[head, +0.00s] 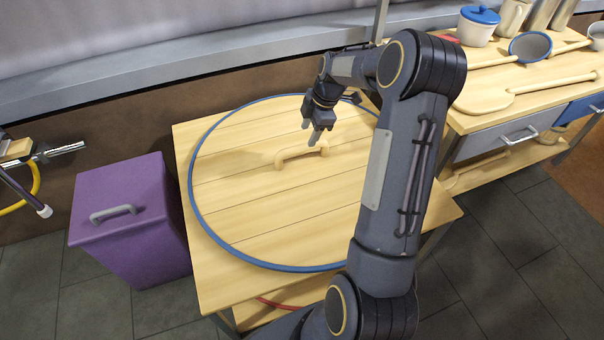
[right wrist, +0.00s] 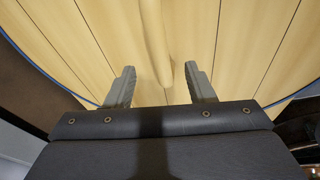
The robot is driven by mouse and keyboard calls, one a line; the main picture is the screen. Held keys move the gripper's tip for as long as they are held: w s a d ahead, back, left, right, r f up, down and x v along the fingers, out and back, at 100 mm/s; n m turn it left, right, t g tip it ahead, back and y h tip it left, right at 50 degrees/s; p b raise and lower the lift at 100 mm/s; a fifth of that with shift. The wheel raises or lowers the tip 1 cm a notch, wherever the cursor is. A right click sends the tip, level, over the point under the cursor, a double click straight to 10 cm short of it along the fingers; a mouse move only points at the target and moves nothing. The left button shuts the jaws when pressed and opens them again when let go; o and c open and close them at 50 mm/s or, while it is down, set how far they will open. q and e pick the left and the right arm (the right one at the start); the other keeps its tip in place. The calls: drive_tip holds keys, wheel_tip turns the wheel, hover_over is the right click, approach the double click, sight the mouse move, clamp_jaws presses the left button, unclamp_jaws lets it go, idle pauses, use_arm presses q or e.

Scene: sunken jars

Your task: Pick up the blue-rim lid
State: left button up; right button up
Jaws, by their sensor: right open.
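The blue-rim lid (head: 265,223) is a large round wooden lid with a blue edge, lying flat on a wooden table. Its wooden bar handle (head: 300,154) stands up near the middle. My right gripper (head: 314,143) is above the lid, close to the handle, with its fingers pointing down. In the right wrist view the two fingers (right wrist: 162,86) are spread apart and the handle (right wrist: 191,75) shows between them, nearer the right finger. I cannot tell whether the fingers touch it. My right arm hides the lid's right part. My left gripper is not in view.
A purple bin (head: 135,220) stands on the floor left of the table (head: 215,293). A counter at the right holds a blue-lidded jar (head: 477,25), a wooden paddle (head: 490,97) and other kitchenware. A wall with a grey ledge (head: 180,67) runs behind.

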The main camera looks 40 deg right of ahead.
sight(303, 144)
drive_tip(key=shift+w+d+f, duration=0.1)
drive_tip(key=shift+w+f, duration=0.05)
drive_tip(key=shift+f, duration=0.55)
drive_tip(key=shift+b+x, duration=0.35)
drive_tip(key=shift+x, duration=0.5)
drive_tip(key=b+x, duration=0.1)
drive_tip(key=x, duration=0.1)
drive_tip(key=b+x, duration=0.1)
drive_tip(key=x, duration=0.2)
drive_tip(key=shift+a+r, duration=0.1)
drive_tip(key=shift+a, duration=0.1)
drive_tip(key=shift+c, duration=0.4)
clamp_jaws()
drive_tip(key=shift+w+r, duration=0.15)
drive_tip(key=shift+r, duration=0.05)
